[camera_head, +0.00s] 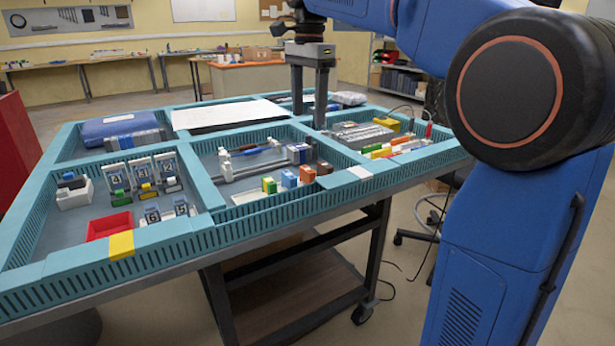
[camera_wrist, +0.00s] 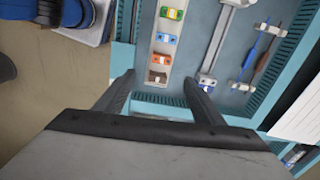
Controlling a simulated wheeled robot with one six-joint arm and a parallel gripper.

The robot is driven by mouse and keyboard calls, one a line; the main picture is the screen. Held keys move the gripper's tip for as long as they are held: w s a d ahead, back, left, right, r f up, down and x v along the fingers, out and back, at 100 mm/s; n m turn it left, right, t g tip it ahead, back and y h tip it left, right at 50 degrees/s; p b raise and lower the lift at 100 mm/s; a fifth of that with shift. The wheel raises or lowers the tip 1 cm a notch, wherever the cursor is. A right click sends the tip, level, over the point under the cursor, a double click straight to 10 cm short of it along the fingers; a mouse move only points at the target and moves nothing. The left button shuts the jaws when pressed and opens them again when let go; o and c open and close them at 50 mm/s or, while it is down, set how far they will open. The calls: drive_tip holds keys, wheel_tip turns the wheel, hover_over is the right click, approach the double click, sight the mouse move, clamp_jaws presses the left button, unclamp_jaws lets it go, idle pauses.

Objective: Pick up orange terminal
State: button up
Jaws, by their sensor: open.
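The orange terminal (camera_head: 307,174) stands in a row of coloured terminals in the front middle compartment, between a blue one (camera_head: 289,179) and a dark brown one (camera_head: 324,168). In the wrist view the orange terminal (camera_wrist: 161,60) sits on a pale strip, just beyond the fingertips. My gripper (camera_head: 308,115) is open and empty, pointing down, above and behind the row in the head view. In the wrist view my gripper (camera_wrist: 158,78) has its two fingers well apart, with the brown terminal (camera_wrist: 157,77) appearing between the tips. No finger appears to touch a terminal.
Teal divider walls (camera_head: 222,208) surround the compartments. A green terminal (camera_head: 269,185) ends the row. A rail with grey fittings (camera_head: 250,165) lies behind it. The left compartment holds numbered stands (camera_head: 143,172) and a red tray (camera_head: 109,227). More coloured terminals (camera_head: 395,147) lie at right.

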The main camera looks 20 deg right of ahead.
drive_tip(key=w, duration=0.1)
hover_over(308, 169)
drive_tip(key=shift+m, duration=0.4)
drive_tip(key=f, duration=1.1)
drive_tip(key=shift+w+a+f, duration=0.2)
drive_tip(key=shift+w+a, duration=0.05)
drive_tip(key=shift+s+d+f, duration=0.1)
drive_tip(key=shift+f, duration=1.3)
drive_tip(key=shift+s+d+f, duration=0.1)
drive_tip(key=shift+f, duration=1.25)
drive_tip(key=shift+c, duration=0.2)
drive_tip(key=c, duration=1.2)
drive_tip(key=shift+r, duration=0.15)
